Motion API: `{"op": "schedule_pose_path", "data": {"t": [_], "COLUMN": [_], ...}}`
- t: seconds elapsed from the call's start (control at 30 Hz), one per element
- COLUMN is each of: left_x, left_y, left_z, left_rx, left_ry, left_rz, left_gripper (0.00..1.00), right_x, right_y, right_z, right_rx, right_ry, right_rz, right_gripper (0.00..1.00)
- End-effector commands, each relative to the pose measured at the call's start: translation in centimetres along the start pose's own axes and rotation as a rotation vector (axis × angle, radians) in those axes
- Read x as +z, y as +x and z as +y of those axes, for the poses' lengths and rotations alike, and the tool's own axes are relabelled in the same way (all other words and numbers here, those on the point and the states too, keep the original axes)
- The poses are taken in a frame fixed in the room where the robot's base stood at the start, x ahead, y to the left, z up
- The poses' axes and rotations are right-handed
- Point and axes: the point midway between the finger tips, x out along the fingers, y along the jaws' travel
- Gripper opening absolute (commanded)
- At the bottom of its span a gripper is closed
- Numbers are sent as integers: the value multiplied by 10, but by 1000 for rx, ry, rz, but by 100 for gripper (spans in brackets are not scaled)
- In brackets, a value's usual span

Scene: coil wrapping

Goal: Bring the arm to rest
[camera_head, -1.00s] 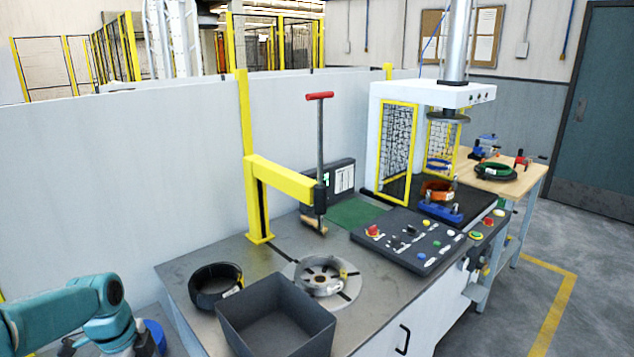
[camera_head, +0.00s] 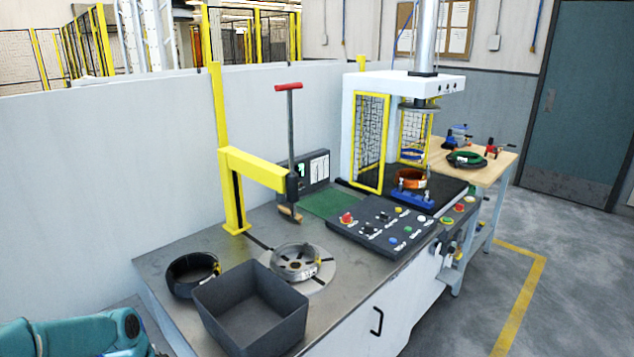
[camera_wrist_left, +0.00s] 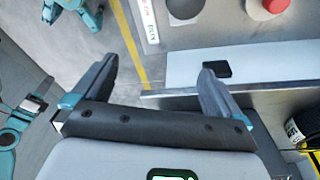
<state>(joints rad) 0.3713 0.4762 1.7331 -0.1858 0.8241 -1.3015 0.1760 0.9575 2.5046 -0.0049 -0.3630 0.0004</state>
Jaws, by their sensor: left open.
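My left arm (camera_head: 85,335) is teal and low in the bottom left corner of the head view; its gripper is out of that view. In the left wrist view my left gripper (camera_wrist_left: 158,85) is open, its two dark fingers wide apart with nothing between them. Behind the fingers are the grey floor and a pale cabinet edge.
A press (camera_head: 408,82) stands behind. Floor at right is clear.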

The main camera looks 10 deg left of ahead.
Motion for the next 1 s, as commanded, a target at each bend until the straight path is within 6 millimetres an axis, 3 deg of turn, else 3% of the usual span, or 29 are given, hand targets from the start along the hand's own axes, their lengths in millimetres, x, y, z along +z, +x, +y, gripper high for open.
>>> {"op": "schedule_pose_path", "data": {"t": [0.17,0.27,0.43,0.6,0.73,0.8,1.0], "left_x": [-28,-46,-70,-73,-65,-61,-54], "left_y": [62,102,169,205,216,247,288], "left_z": [32,62,140,218,270,259,256], "left_rx": [33,60,121,162,176,166,166], "left_ry": [-178,-325,-667,-1003,-1230,-1227,-1223], "left_rz": [42,66,87,70,40,56,57], "left_gripper": [100,100,100,100,100,100,100], "right_x": [0,0,0,0,0,-1,-1], "right_y": [0,0,0,0,0,30,70], "right_z": [0,0,0,0,0,11,25], "right_rx": [0,0,0,0,0,0,0], "right_ry": [0,0,0,0,0,0,0], "right_rz": [0,0,0,0,0,1,-1], "right_gripper": [58,58,58,58,58,58,58]}}
